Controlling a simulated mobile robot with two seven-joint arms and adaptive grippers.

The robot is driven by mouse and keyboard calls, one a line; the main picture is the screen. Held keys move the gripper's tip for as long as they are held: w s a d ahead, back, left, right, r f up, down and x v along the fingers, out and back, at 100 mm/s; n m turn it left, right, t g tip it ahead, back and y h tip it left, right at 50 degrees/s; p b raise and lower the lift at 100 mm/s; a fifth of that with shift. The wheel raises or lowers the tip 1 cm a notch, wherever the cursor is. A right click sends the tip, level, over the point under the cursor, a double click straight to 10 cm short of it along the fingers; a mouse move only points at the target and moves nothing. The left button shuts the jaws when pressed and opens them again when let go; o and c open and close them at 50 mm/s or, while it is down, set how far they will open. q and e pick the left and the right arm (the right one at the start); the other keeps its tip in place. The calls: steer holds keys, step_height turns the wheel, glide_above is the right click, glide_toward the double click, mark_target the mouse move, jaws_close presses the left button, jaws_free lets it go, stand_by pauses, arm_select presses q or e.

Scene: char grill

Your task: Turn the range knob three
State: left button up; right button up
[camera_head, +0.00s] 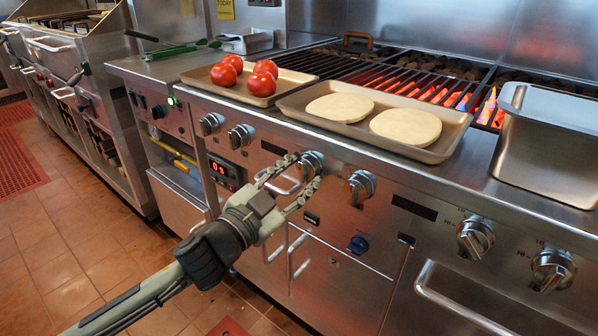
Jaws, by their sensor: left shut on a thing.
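The range front carries a row of silver knobs. Counted from the left on this panel, the third knob (312,162) is between the fingertips of my left gripper (303,171). The gripper's fingers are spread around this knob, one at its upper left and one at its lower right, and shut on it. Part of the knob is hidden by the fingers. Another knob (361,186) is just to the right, and two more knobs (211,123) (241,135) are to the left. My right gripper is not in view.
Above the knobs, a tray (455,128) with two flat dough rounds and a tray (205,79) with several tomatoes sit at the counter edge. A metal container (548,150) stands at right. An oven handle (460,305) sticks out at lower right. The tiled floor (80,235) at left is clear.

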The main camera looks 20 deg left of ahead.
arm_select(q)
steer(key=shift+m, duration=0.3)
steer(key=o, duration=1.2)
steer(key=shift+c, duration=0.2)
steer(key=v, duration=1.2)
